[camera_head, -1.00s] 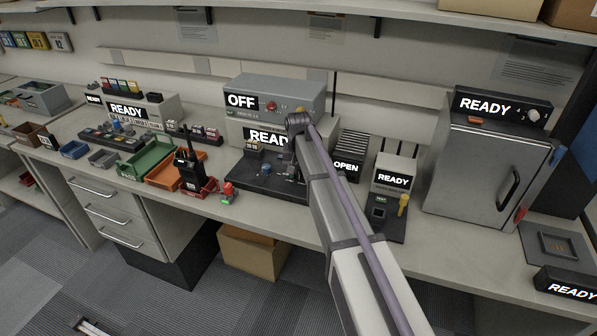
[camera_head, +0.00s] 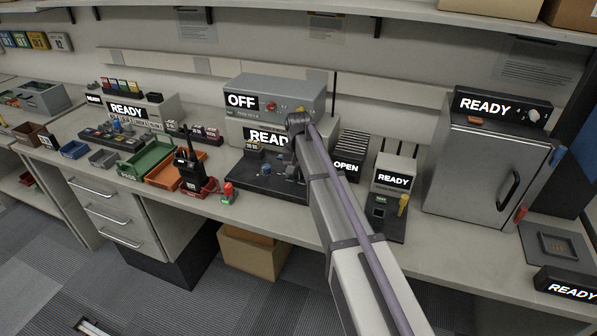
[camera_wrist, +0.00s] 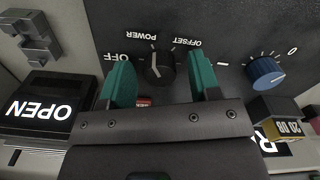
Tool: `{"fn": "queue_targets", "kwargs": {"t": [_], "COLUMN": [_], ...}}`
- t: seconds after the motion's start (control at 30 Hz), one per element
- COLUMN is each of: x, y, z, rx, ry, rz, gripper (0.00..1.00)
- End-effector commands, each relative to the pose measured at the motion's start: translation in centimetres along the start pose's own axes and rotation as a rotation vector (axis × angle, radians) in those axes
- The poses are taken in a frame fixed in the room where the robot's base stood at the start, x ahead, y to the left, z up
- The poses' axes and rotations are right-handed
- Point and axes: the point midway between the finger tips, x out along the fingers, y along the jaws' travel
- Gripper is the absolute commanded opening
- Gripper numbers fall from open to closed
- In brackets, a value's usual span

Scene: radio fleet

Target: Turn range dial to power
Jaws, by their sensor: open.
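The range dial (camera_wrist: 160,72) is a black knob on a dark panel, with OFF, POWER and OFFSET labels printed around it; the lettering appears upside down in the wrist view. I cannot tell surely which label its pointer faces. My gripper (camera_wrist: 162,78) is open, with one green finger on each side of the dial. Whether the fingers touch it is not clear. In the head view, the dark panel (camera_head: 254,180) sits in front of a grey unit on the bench, and my arm hides part of it.
A blue knob (camera_wrist: 265,73) is right of the dial in the wrist view. An OPEN display (camera_wrist: 40,108) is at left, and a small 20 DB block (camera_wrist: 285,128) at right. On the bench, a black radio (camera_head: 188,165) stands left of the panel and a READY device (camera_head: 393,180) right.

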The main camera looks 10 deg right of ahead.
Motion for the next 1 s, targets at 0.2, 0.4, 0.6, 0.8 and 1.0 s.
{"fn": "queue_targets", "kwargs": {"t": [0.2,0.4,0.6,0.8,1.0], "x": [-3.7,-8.9,-11.1,-10.7,-10.7], "y": [0.0,0.0,0.0,0.0,0.7], "z": [0.0,0.0,0.0,0.0,3.0], "rx": [0.000,0.000,0.000,0.000,-0.071], "ry": [0.000,0.000,0.000,0.000,0.000], "rz": [0.000,0.000,0.000,0.000,0.000], "gripper": [0.57,0.57,0.57,0.57,0.57]}}
